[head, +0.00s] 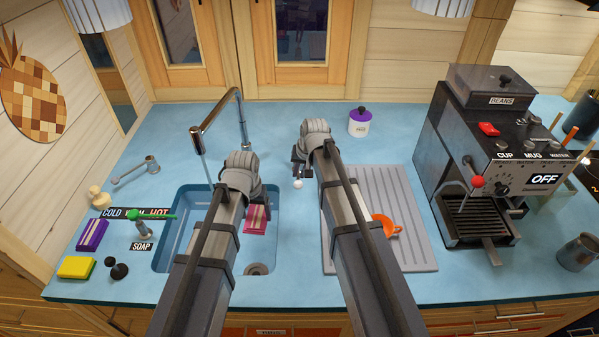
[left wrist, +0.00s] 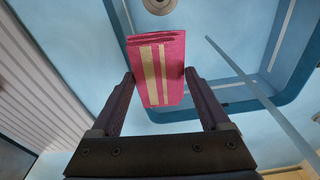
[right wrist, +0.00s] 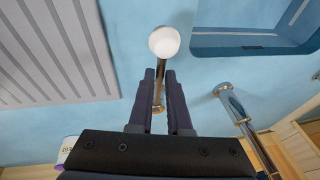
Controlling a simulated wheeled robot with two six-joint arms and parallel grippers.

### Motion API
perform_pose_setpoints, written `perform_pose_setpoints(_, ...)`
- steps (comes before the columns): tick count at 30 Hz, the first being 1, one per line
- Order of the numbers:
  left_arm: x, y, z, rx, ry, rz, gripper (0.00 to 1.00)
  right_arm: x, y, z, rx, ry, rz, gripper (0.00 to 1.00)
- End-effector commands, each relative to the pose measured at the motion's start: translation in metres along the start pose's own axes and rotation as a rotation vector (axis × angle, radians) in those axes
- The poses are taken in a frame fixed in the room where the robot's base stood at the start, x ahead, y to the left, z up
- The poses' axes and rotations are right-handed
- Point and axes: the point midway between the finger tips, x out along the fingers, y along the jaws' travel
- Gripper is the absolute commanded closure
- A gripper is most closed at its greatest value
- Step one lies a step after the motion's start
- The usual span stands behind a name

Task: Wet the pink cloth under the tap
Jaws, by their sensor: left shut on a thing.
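The pink cloth (head: 256,221), folded and with pale stripes, hangs from my left gripper (head: 258,198). The left wrist view shows the cloth (left wrist: 160,75) between the two fingers. It is over the right part of the sink basin (head: 172,245). The tap (head: 210,115) arches over the basin, and a thin stream (head: 207,175) drops from its spout. In the left wrist view the stream (left wrist: 240,72) passes right of the cloth, apart from it. My right gripper (right wrist: 160,72) is at a white-knobbed lever (right wrist: 165,42); its narrowly spaced fingers flank the stem, and grip is unclear.
The ribbed drainboard (head: 400,195) holds an orange cup (head: 385,226). The coffee machine (head: 500,150) stands at right.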

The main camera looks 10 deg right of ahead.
Motion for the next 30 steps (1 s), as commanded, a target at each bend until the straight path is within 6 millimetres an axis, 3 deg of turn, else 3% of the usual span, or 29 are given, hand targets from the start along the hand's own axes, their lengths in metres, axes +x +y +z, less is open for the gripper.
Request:
perform_pose_setpoints(7, 0.000, 0.000, 0.000, 0.000, 0.000, 0.000, 0.65, 0.000, 0.000, 0.000, 0.000, -0.001, 0.000, 0.57)
perform_pose_setpoints(20, -0.008, 0.000, -0.001, 0.000, 0.000, 0.000, 0.65, -0.008, 0.000, 0.000, 0.000, -0.001, 0.000, 0.57)
perform_pose_setpoints(30, -0.048, 0.000, -0.006, 0.000, 0.000, 0.000, 0.65, -0.050, -0.001, -0.001, 0.001, -0.001, 0.000, 0.57)
